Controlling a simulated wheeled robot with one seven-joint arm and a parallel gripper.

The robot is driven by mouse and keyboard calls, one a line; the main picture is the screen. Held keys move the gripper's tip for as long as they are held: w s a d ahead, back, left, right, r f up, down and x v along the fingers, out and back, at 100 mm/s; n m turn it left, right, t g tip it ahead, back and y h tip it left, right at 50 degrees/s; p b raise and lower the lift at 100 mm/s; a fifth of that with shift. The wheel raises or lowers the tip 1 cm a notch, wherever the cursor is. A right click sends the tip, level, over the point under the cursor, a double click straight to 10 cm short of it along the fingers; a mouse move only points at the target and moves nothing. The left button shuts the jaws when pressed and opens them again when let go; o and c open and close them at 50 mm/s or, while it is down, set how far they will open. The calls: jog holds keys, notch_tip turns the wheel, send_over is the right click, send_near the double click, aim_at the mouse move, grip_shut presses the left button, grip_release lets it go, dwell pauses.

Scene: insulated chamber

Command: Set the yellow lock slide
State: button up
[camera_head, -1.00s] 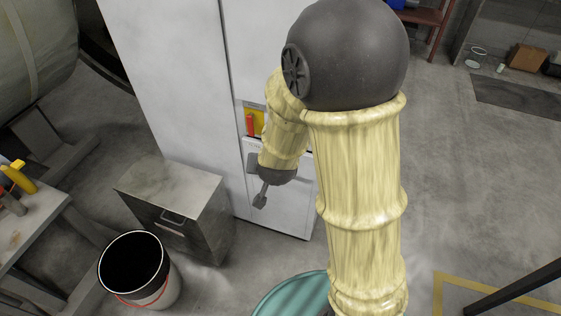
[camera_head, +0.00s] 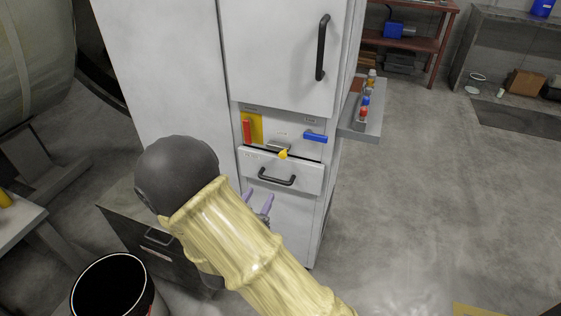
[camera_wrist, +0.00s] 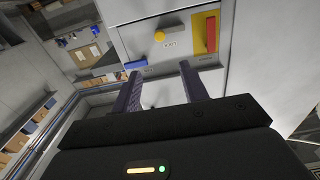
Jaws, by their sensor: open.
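The yellow lock slide (camera_head: 283,154) shows as a small yellow knob on the cabinet's control panel, just above the drawer front. It also shows in the wrist view (camera_wrist: 160,36) as a round yellow knob beyond my fingers. My gripper (camera_head: 257,203) is below and left of it, in front of the cabinet's lower part, partly hidden by my arm. In the wrist view my gripper's two fingers (camera_wrist: 160,86) are spread, with nothing between them. They are apart from the knob.
A red handle (camera_head: 247,131) on a yellow plate and a blue handle (camera_head: 315,136) flank the knob. The drawer (camera_head: 252,161) below has a black handle (camera_head: 277,180). A side shelf (camera_head: 372,124) holds small coloured items. A bucket (camera_head: 78,304) stands at lower left. Floor at right is clear.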

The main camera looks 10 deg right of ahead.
aim_at(282, 156)
jog(key=shift+w, duration=0.1)
jog(key=x, duration=1.7)
jog(key=shift+d+b, duration=0.25)
jog(key=shift+b, duration=0.05)
grip_shut()
